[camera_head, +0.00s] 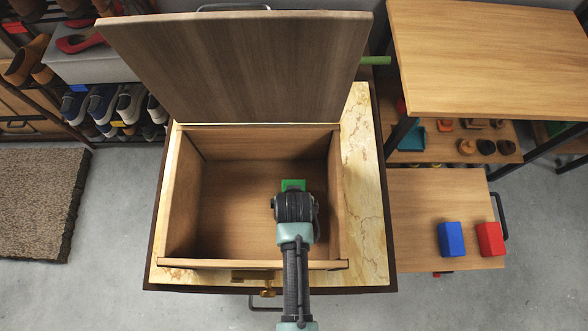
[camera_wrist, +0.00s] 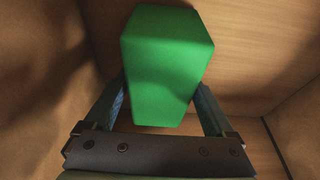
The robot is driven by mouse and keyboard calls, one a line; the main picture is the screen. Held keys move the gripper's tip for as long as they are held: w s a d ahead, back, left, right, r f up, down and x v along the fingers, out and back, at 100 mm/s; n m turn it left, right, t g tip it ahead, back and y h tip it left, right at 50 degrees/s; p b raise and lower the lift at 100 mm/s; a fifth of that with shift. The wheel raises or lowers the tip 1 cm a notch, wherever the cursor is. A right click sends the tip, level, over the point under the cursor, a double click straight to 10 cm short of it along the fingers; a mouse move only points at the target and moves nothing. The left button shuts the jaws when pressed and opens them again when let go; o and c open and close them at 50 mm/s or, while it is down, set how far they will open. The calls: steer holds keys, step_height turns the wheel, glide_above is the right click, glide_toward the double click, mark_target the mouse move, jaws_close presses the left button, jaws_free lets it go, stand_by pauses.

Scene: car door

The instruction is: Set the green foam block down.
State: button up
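The green foam block (camera_wrist: 167,62) sits between the two fingers of my gripper (camera_wrist: 163,105) in the wrist view, and both fingers appear to press its sides. In the head view the green block (camera_head: 292,185) shows just beyond my gripper (camera_head: 293,192), partly hidden by it. Both are inside the open wooden box (camera_head: 182,205), right of its middle. The box's lid (camera_head: 240,65) stands open at the back. Whether the block touches the box floor is hard to tell.
The box stands on a marble-topped cabinet (camera_head: 365,200). A lower wooden surface (camera_head: 425,200) at the right carries a blue block (camera_head: 451,240) and a red block (camera_head: 490,239). A shoe rack (camera_head: 110,105) is at the left. The left part of the box floor is clear.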

steer(key=shift+o, duration=0.5)
steer(key=shift+r, duration=0.2)
steer(key=p+v, duration=0.1)
steer(key=v, duration=1.1)
steer(key=shift+r+p, duration=0.4)
